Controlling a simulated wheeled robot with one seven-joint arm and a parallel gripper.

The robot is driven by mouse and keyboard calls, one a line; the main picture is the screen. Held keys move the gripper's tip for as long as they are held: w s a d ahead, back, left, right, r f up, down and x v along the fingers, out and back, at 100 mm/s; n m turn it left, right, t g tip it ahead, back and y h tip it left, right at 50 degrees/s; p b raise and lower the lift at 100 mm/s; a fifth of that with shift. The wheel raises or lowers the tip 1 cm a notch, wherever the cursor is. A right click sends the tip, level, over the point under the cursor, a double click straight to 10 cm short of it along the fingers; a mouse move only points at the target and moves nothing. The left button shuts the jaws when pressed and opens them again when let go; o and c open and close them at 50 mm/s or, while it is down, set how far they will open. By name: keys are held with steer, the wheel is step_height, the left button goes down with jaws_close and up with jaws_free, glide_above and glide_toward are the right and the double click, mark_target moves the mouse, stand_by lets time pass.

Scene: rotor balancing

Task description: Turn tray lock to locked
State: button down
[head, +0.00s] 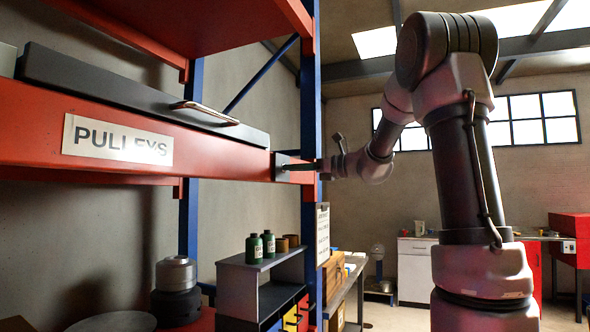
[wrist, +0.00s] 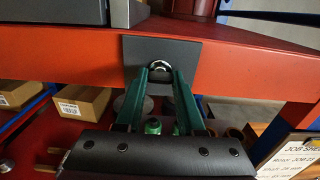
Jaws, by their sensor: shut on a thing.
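The tray lock is a small shiny metal knob (wrist: 159,67) on a dark square plate (wrist: 186,55) fixed to the red shelf beam. In the head view the plate (head: 283,161) sits at the beam's right end. My gripper (wrist: 159,77) has green fingers on either side of the knob, shut on it. In the head view my gripper (head: 308,166) reaches the plate from the right. The fingers hide part of the knob, and I cannot tell which way it is turned. The long grey tray (head: 130,95) with a metal handle (head: 205,112) lies on the beam's shelf.
A blue upright (head: 310,110) stands right beside the plate. A white PULLEYS label (head: 117,141) is on the beam. Below are a grey shelf unit (head: 238,285) with green bottles (head: 254,248), and cardboard boxes (wrist: 82,102) in the wrist view. A job sheet (wrist: 292,158) hangs at lower right.

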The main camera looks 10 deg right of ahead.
steer(key=shift+n, duration=9)
steer(key=shift+f, duration=0.1)
steer(key=c, duration=0.5)
jaws_free()
